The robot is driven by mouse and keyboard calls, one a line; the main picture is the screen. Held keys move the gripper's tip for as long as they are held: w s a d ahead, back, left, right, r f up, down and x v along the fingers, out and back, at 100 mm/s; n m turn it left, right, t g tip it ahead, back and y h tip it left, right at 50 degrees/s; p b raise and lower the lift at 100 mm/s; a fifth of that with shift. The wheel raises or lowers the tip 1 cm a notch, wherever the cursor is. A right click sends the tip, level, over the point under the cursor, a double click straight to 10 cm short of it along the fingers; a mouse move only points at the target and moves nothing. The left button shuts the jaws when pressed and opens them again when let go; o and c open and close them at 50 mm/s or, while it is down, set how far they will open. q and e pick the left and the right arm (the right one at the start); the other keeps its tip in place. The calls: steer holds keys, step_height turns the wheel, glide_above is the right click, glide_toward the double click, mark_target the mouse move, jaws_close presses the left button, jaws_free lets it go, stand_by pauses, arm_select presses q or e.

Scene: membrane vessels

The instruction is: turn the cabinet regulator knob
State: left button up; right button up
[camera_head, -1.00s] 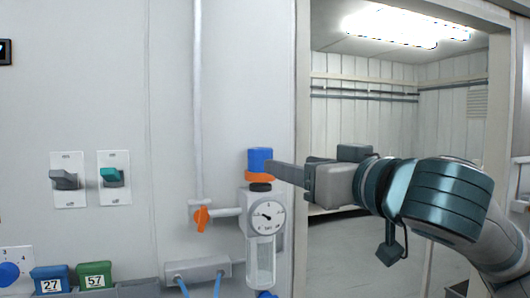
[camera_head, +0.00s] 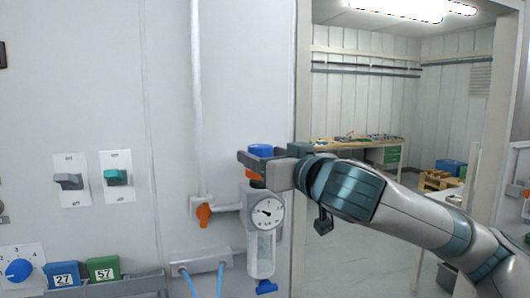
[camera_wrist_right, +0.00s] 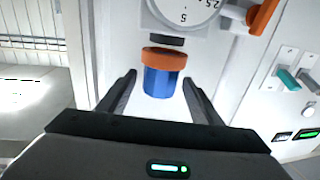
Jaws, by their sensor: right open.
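The regulator knob (camera_head: 261,149) is a blue cap above an orange ring, on top of the regulator with its round dial gauge (camera_head: 267,212) and clear bowl. My right gripper (camera_head: 248,159) reaches in from the right at the knob's height and partly covers it. In the right wrist view the blue knob (camera_wrist_right: 163,82) stands between the two open fingers (camera_wrist_right: 158,85), with a visible gap on each side. The orange ring (camera_wrist_right: 164,56) shows just beyond the fingertips. My left gripper is not in view.
An orange-handled valve (camera_head: 204,214) sits on the pipe left of the regulator. Two wall switches (camera_head: 68,181) (camera_head: 116,177) are further left. Bins marked 27 (camera_head: 62,275) and 57 (camera_head: 103,269) are below. An open doorway with a workbench (camera_head: 360,146) lies to the right.

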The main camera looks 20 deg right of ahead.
steer(key=c, duration=1.1)
steer(key=shift+d+n+y, duration=0.1)
steer(key=shift+n+y, duration=0.2)
steer(key=shift+y, duration=0.1)
steer(key=shift+w+d+n+g+y, duration=0.1)
steer(key=shift+n+g+y, duration=0.25)
steer(key=shift+y, duration=0.25)
steer(key=n+y+p, duration=0.1)
steer(key=n+g+y+p, duration=0.1)
steer(key=shift+w+d+r+y, duration=0.1)
steer(key=shift+d+r+y, duration=0.05)
steer(key=shift+y, duration=0.15)
steer(key=n+g+y+p, duration=0.1)
steer(key=y+p, duration=0.1)
steer(key=p, duration=0.1)
steer(key=shift+d+r+n+g+y+p, duration=0.1)
steer(key=shift+n+g+y+p, duration=0.2)
steer(key=shift+n+g, duration=0.05)
steer(key=shift+n+g+y+p, duration=0.4)
steer(key=shift+n+y+p, duration=0.1)
steer(key=shift+p, duration=0.35)
steer(key=shift+f, duration=0.2)
